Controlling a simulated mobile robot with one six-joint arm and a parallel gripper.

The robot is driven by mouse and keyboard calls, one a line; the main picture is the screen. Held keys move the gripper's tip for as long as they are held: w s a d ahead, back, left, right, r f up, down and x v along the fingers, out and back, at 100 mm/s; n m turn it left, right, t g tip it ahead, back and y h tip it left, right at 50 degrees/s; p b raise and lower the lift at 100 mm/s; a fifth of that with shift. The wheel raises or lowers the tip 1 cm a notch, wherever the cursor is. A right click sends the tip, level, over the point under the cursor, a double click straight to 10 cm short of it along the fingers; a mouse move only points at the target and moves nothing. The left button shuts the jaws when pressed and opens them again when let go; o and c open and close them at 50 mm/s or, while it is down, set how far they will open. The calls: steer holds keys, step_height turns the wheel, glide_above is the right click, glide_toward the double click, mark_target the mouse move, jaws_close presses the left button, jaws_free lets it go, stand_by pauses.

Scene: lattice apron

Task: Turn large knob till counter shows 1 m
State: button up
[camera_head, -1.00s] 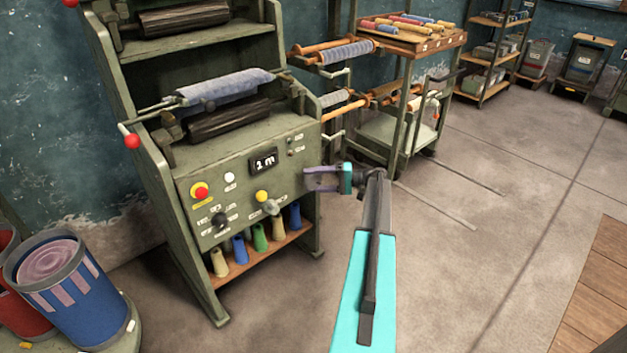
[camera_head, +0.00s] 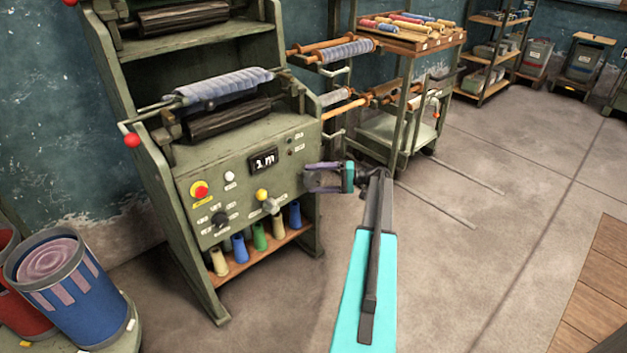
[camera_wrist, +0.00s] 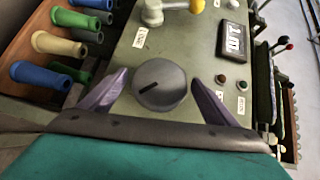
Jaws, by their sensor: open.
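The large knob (camera_wrist: 160,84) is a round dark grey dial with a black pointer line towards the left in the wrist view. My gripper (camera_wrist: 158,92) is open, with one purple finger on each side of the knob. Small gaps show between the fingers and the knob. In the head view my gripper (camera_head: 308,178) is at the right side of the green control panel (camera_head: 240,190) and hides the knob. The counter (camera_head: 263,161) is a black display with white characters that appear to read 1 m. It also shows sideways in the wrist view (camera_wrist: 233,41).
Coloured cones (camera_head: 260,236) stand on the shelf below. A trolley (camera_head: 395,135) stands behind. The floor right of my arm is clear.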

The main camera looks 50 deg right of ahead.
steer(key=v, duration=1.3)
steer(key=shift+s, duration=0.15)
